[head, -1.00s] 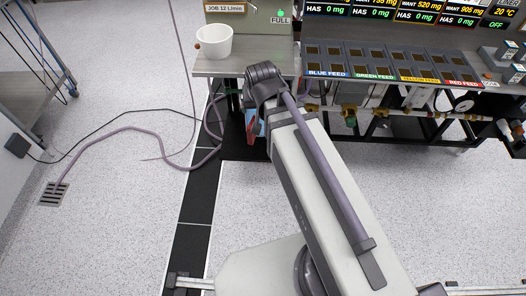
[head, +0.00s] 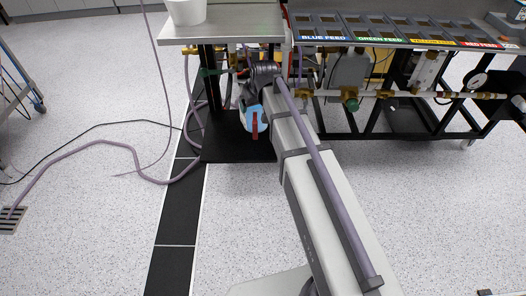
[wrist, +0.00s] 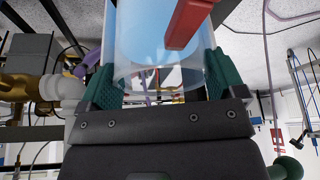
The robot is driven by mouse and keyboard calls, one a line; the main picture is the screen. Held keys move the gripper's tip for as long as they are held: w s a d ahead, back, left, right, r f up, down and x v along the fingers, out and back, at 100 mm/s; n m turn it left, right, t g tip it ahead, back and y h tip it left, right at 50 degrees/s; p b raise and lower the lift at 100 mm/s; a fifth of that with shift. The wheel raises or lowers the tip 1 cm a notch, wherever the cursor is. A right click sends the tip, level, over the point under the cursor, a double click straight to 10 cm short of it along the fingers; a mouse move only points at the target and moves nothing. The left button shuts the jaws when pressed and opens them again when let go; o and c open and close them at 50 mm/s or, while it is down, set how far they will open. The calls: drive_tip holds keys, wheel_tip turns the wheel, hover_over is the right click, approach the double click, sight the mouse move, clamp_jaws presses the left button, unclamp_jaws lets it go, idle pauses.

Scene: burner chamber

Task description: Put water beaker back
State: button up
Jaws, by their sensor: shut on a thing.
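The water beaker (wrist: 140,40) is clear with blue water inside and a red handle-like part (wrist: 188,22) on its near side in the wrist view. My gripper (wrist: 163,75) is shut on it, with a green pad on each side of the beaker. In the head view the beaker (head: 251,117) shows as a small blue shape with a red strip, below the level of the steel tabletop and in front of the dark base plate. My arm hides part of it, and the jaws are not clear there.
A steel table (head: 240,22) with a white tub (head: 186,10) stands above and left of my gripper. The labelled feed panel (head: 385,30), with pipes and valves (head: 349,104) under it, is to the right. Hoses (head: 100,147) lie on the open floor at left.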

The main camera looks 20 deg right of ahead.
wheel_tip(320, 180, down, 11)
drive_tip(key=b, duration=1)
drive_tip(key=shift+w+r, duration=0.1)
drive_tip(key=shift+r, duration=0.35)
drive_tip(key=shift+f, duration=0.25)
drive_tip(key=o, duration=1.5)
drive_tip(key=shift+r, duration=0.1)
